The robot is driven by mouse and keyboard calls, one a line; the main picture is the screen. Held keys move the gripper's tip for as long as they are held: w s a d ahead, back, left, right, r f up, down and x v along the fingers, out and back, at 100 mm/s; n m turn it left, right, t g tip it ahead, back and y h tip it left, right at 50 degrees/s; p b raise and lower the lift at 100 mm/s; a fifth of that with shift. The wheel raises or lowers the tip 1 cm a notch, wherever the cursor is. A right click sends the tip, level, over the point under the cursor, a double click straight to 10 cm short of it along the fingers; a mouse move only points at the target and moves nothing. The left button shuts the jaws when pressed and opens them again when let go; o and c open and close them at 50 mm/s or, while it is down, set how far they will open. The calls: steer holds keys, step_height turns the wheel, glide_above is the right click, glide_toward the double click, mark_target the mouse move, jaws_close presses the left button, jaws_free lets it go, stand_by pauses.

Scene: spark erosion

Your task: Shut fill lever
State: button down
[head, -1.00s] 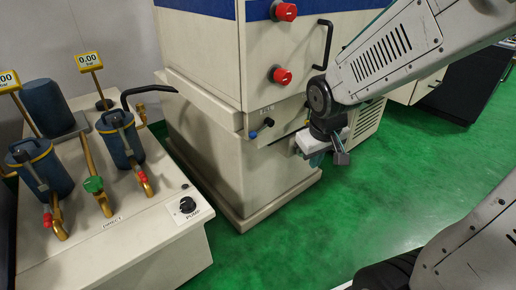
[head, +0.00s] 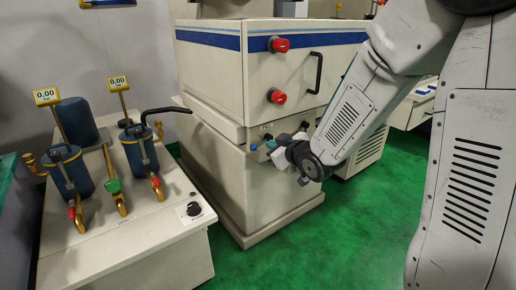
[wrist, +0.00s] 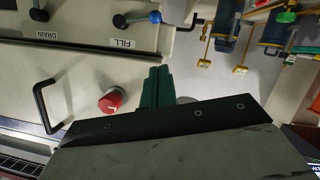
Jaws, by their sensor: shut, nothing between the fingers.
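The fill lever is a short dark lever with a blue ball knob (wrist: 155,17), beside the FILL label on the beige machine front in the wrist view. From its black pivot (wrist: 120,20) it points sideways to the right. In the head view the blue knob (head: 270,144) shows just left of my gripper. My gripper (wrist: 157,70) shows its dark green fingers closed together and empty. In the wrist picture they lie below the label and knob, with a gap in the picture; depth is hard to judge.
A drain lever (wrist: 39,14) sits left of the fill lever in the wrist view. A red button (wrist: 110,101) and a black handle (wrist: 44,105) are close to my gripper. A pump bench (head: 150,235) with blue canisters stands left; green floor lies between.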

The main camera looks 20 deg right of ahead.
steer(key=shift+a, duration=0.1)
glide_toward(257, 144)
steer(key=w+a+r, duration=0.2)
steer(key=w+a, duration=0.1)
steer(key=a, duration=0.1)
steer(key=shift+w+d+f, duration=0.2)
steer(key=shift+w+f, duration=0.3)
steer(key=shift+f, duration=0.3)
steer(key=shift+w+d+f, duration=0.15)
steer(key=shift+w+f, duration=0.3)
steer(key=shift+f, duration=0.4)
steer(key=shift+f, duration=0.1)
